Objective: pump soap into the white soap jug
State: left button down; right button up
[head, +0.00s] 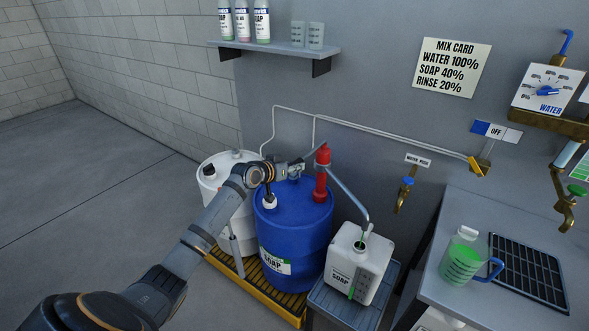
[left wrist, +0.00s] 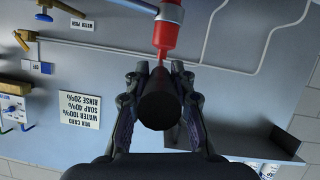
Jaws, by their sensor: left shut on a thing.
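The blue soap drum (head: 300,230) stands upright with a red hand pump (head: 322,175) on its top. A grey spout pipe (head: 348,195) runs from the pump down to the open neck of the white soap jug (head: 345,262), which has a label and a green strip low on its front. My left gripper (head: 296,170) is beside the pump, shut on its dark handle. In the left wrist view the handle (left wrist: 158,105) lies between the fingers, with the red pump body (left wrist: 167,35) beyond it. My right gripper is not in view.
A white drum (head: 222,200) stands left of the blue one, on a yellow-edged pallet (head: 250,280). The jug sits on a small grey stand (head: 345,310). A bench at right holds a green-filled pitcher (head: 461,262) and a dark grate (head: 527,270). A shelf (head: 275,48) holds bottles.

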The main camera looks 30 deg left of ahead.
pick_arm(q)
jog(key=shift+f, duration=0.3)
jog(key=c, duration=1.1)
grip_release()
jog(key=shift+s+r, duration=0.1)
jog(key=v, duration=0.6)
jog(key=shift+s+a, duration=0.1)
jog(key=shift+a, duration=0.05)
jog(key=shift+s+r, duration=0.25)
jog(key=shift+s, duration=0.3)
